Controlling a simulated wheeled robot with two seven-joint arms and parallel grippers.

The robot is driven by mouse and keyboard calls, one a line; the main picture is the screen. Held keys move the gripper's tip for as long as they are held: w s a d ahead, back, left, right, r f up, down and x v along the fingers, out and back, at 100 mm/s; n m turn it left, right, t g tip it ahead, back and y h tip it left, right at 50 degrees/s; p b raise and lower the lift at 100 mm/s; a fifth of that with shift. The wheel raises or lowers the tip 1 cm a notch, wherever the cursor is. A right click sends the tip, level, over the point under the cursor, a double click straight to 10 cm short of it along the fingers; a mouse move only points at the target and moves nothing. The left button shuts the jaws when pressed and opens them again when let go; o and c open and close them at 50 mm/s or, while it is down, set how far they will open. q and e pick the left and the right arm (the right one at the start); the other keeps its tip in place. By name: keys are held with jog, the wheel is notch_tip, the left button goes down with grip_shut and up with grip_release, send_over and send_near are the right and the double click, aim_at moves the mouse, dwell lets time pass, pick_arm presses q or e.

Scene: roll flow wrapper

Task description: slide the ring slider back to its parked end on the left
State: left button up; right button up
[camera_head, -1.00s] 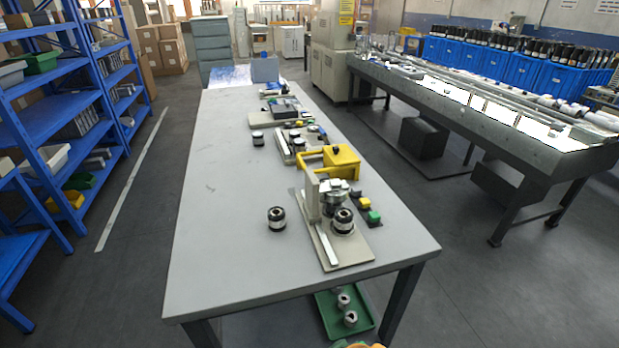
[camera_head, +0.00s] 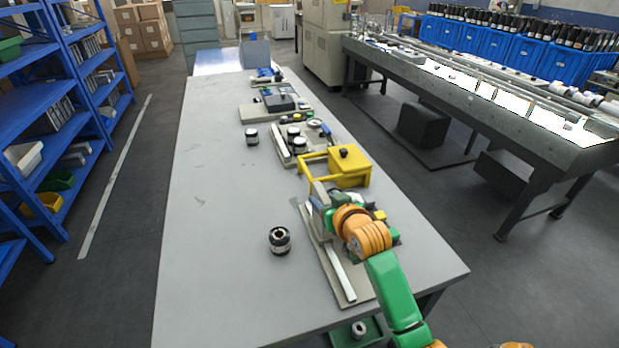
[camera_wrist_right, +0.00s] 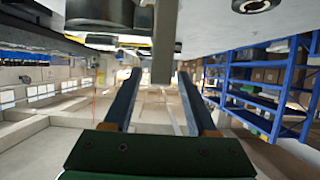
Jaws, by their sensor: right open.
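The wrapper fixture stands near the front of the grey table, with a tan baseplate (camera_head: 351,294) and a pale rail (camera_head: 339,272) along its left side. My right gripper (camera_wrist_right: 159,75) is open at this fixture; in the head view its orange wrist and green arm cover much of the fixture. In the right wrist view its two blue-grey fingers stand either side of a grey upright bar (camera_wrist_right: 163,45), with a gap to each finger. I cannot make out the ring slider; the arm hides that part of the fixture. My left gripper is not in view.
A black and silver roll (camera_head: 279,240) stands on the table (camera_head: 215,290) left of the fixture. A yellow box with a frame (camera_head: 349,168) sits just behind it. More fixtures stand farther back. The table's left side is clear.

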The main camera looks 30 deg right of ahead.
aim_at(318, 191)
jog(key=shift+w+d+r, duration=0.1)
jog(key=shift+w+r, duration=0.05)
jog(key=shift+w, duration=0.35)
jog(key=x, duration=0.5)
jog(key=shift+d+f, duration=0.1)
jog(key=shift+f, duration=0.1)
jog(key=shift+r, duration=0.1)
grip_shut()
dwell(0.9)
